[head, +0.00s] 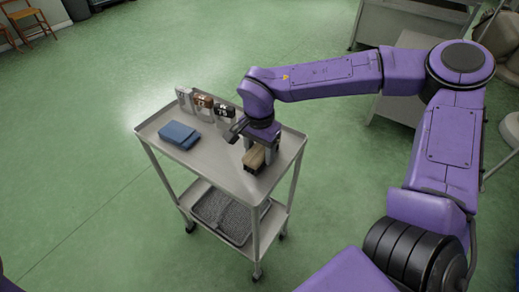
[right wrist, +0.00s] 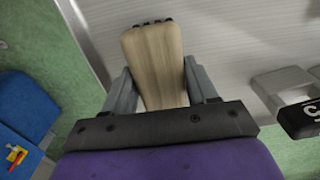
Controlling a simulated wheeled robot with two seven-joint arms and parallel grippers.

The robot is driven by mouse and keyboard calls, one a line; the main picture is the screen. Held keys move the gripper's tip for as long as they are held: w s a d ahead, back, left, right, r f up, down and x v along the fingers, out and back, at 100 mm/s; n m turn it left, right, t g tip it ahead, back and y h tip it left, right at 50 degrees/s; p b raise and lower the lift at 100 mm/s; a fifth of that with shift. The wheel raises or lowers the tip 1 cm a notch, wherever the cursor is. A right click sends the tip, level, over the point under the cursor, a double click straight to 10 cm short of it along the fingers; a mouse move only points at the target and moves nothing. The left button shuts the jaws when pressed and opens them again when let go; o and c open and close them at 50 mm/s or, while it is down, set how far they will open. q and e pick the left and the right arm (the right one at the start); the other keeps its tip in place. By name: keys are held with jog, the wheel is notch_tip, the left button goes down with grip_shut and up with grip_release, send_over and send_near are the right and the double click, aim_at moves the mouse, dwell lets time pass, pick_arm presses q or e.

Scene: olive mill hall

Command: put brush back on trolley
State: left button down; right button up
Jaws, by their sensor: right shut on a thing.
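The brush has a pale wooden back and dark bristles. It is in my right gripper (head: 263,150), over the near right part of the trolley's top shelf. The brush (head: 254,158) shows bristles down in the head view. In the right wrist view the brush (right wrist: 154,62) lies between the two grey fingers, which are shut on its sides. Whether the bristles touch the shelf I cannot tell. The grey trolley (head: 227,175) stands on castors on the green floor. My left gripper is not in view.
A blue folded cloth or pad (head: 179,135) lies on the shelf's left part. The lower shelf holds a grey tray (head: 228,216). Open floor lies left of the trolley.

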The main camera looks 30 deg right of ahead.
aim_at(260, 149)
jog(key=shift+f, duration=0.15)
jog(key=o, duration=1.1)
notch_tip(260, 149, up, 12)
jog(key=p, duration=0.1)
jog(key=shift+r, duration=0.2)
jog(key=shift+f, duration=0.1)
